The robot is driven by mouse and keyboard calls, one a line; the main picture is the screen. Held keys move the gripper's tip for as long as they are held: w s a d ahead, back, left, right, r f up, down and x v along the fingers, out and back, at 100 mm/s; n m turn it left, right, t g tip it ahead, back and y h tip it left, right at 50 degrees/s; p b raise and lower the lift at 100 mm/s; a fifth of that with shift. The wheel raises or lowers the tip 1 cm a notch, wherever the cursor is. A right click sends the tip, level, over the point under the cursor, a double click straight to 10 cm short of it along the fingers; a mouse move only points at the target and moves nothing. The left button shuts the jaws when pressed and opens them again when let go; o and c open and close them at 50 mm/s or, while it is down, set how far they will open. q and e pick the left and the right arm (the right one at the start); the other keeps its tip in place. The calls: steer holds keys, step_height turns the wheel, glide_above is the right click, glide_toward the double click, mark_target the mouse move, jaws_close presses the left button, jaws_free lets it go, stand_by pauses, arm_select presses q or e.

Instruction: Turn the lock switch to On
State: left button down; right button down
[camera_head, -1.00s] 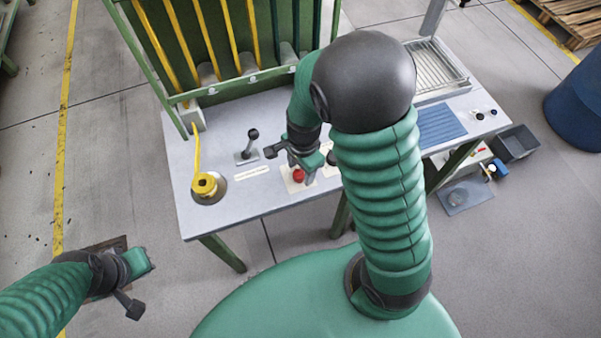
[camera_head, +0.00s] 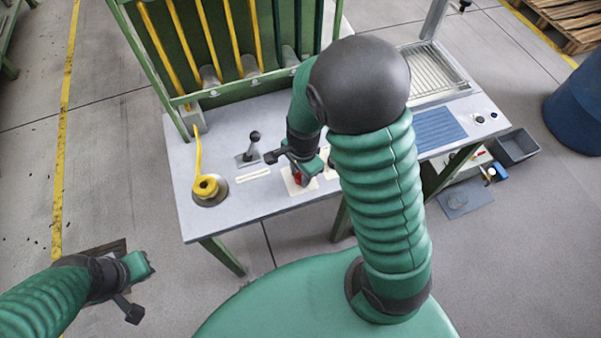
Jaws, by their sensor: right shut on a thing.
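A red switch (camera_head: 297,179) sits on a small cream plate (camera_head: 291,188) near the front edge of the grey worktable. My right gripper (camera_head: 300,169) reaches down over it from behind and is shut on it. Its dark fingers and green wrist hide much of the switch, so I cannot read which way it points. A second cream plate beside it is mostly hidden by my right arm. My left gripper (camera_head: 137,286) hangs at the lower left, away from the table, with no held thing visible; its jaw opening is unclear.
On the table (camera_head: 240,203), a black lever (camera_head: 252,147) and a yellow handle (camera_head: 205,187) stand left of the switch. A green rack (camera_head: 187,100) with yellow bars rises behind. A wire tray (camera_head: 433,72) and blue ribbed pad (camera_head: 438,128) lie right.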

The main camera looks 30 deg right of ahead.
steer(key=shift+w+d+n, duration=0.1)
steer(key=shift+n, duration=0.2)
steer(key=n+p, duration=0.1)
steer(key=n, duration=0.5)
steer(key=shift+w+r+p, duration=0.1)
steer(key=shift+r+p, duration=0.05)
steer(key=shift+p, duration=0.25)
steer(key=n+p, duration=0.1)
steer(key=n, duration=0.4)
steer(key=shift+w+p, duration=0.15)
steer(key=shift+p, duration=0.15)
steer(key=shift+n, duration=0.3)
steer(key=c, duration=1.4)
jaws_free()
steer(key=o, duration=0.3)
steer(key=shift+y, duration=0.3)
steer(key=shift+o, duration=0.2)
step_height(320, 180, up, 16)
steer(key=p, duration=0.2)
steer(key=shift+s+d+r, duration=0.2)
steer(key=shift+d, duration=0.25)
